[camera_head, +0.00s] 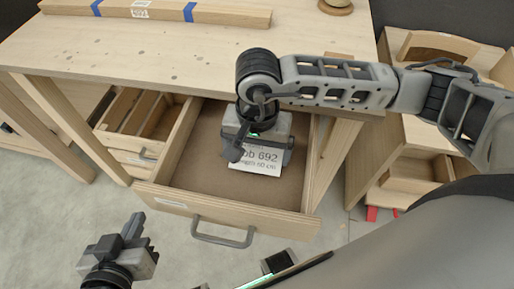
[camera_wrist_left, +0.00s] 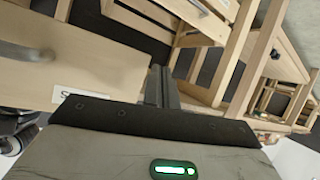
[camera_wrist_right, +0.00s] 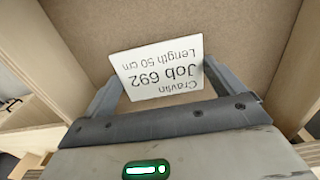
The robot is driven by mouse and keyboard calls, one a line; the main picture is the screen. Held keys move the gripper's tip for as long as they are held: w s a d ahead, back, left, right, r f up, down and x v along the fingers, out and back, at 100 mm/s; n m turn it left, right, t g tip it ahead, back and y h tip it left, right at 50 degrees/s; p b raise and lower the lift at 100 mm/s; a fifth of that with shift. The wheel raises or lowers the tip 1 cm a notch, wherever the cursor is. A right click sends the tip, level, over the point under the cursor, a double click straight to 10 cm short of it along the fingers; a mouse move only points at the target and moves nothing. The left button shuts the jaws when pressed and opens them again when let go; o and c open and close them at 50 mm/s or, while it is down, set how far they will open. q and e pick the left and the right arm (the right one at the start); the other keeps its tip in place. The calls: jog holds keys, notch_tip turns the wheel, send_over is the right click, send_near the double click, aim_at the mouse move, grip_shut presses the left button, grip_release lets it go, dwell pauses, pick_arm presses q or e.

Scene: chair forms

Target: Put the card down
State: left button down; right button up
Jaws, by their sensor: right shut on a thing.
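The white card (camera_head: 254,162) reads "Job 692" and a length in cm; it also shows in the right wrist view (camera_wrist_right: 158,72). My right gripper (camera_head: 262,148) is shut on the card, with one finger at each side edge. It holds the card inside the open drawer (camera_head: 192,180), over the brown drawer bottom. I cannot tell whether the card touches the bottom. My left gripper (camera_head: 136,228) is empty, left of the drawer's front and over the floor. Its fingers lie close together in the left wrist view (camera_wrist_left: 160,84).
The wooden bench top (camera_head: 150,60) is above the drawer, with a taped board (camera_head: 155,9) at its back. A compartment tray (camera_head: 140,112) shows left of the drawer. A wooden cabinet (camera_head: 415,150) stands at right. The drawer bottom around the card is bare.

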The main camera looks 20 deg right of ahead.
aim_at(257, 157)
jog(key=shift+f, duration=0.25)
pick_arm(q)
jog(key=shift+s+f, duration=0.15)
jog(key=shift+f, duration=0.05)
pick_arm(e)
jog(key=shift+r, duration=0.1)
jog(key=o, duration=0.6)
jog(key=shift+r+p, duration=0.6)
jog(key=shift+p, duration=0.05)
pick_arm(q)
jog(key=shift+w+r+p, duration=0.2)
jog(key=shift+r+p, duration=0.4)
jog(key=shift+r, duration=0.05)
pick_arm(e)
notch_tip(257, 157, up, 12)
